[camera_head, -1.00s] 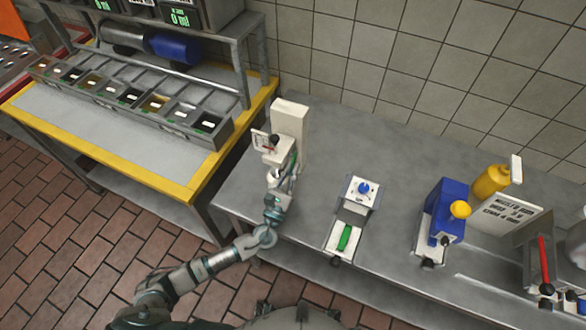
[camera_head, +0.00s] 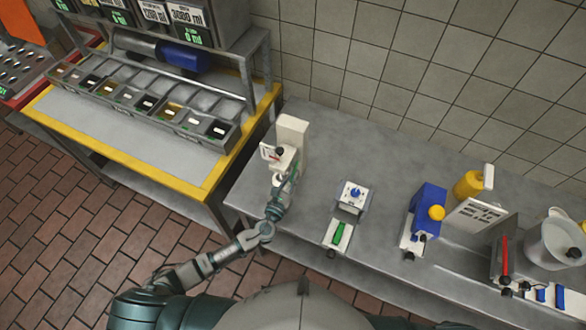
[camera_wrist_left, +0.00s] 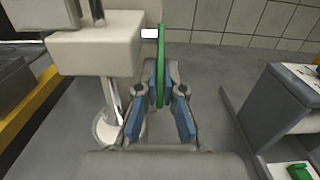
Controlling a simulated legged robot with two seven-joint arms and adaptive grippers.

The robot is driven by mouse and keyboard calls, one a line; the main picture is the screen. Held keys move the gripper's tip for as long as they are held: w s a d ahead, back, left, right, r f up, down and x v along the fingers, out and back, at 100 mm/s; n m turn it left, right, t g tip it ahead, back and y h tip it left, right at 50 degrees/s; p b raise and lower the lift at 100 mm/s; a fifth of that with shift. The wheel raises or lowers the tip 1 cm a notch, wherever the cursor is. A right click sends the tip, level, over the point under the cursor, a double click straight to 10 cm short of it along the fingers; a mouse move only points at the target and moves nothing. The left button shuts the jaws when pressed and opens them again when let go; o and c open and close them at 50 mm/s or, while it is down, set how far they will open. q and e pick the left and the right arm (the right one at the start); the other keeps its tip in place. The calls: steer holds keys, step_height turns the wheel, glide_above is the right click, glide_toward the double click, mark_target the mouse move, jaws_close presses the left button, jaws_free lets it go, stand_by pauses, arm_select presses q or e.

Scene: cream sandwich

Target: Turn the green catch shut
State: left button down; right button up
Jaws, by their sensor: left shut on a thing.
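In the left wrist view a long thin green catch (camera_wrist_left: 161,65) stands upright beside the white block of a dispenser-like machine (camera_wrist_left: 95,50). My left gripper (camera_wrist_left: 161,95) is shut on it, with a finger on either side. In the head view the same machine (camera_head: 291,135) stands at the left end of the grey counter, and my left gripper (camera_head: 281,180) is at its front; the catch is hidden there. Another green piece (camera_head: 340,235) lies on a small white-and-grey device; it also shows at the wrist view's lower right corner (camera_wrist_left: 299,172). My right gripper is not in view.
The small device with a blue knob (camera_head: 354,194) stands to the right of my left gripper. A yellow-edged table (camera_head: 190,190) with bins is at left. Bare counter (camera_head: 310,165) lies between.

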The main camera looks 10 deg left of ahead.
arm_select(q)
steer(key=shift+w+r, duration=0.1)
steer(key=shift+r, duration=0.2)
steer(key=c, duration=1.4)
jaws_free()
steer(key=shift+c, duration=0.2)
steer(key=shift+o, duration=0.7)
steer(key=shift+f, duration=0.2)
steer(key=v, duration=1.2)
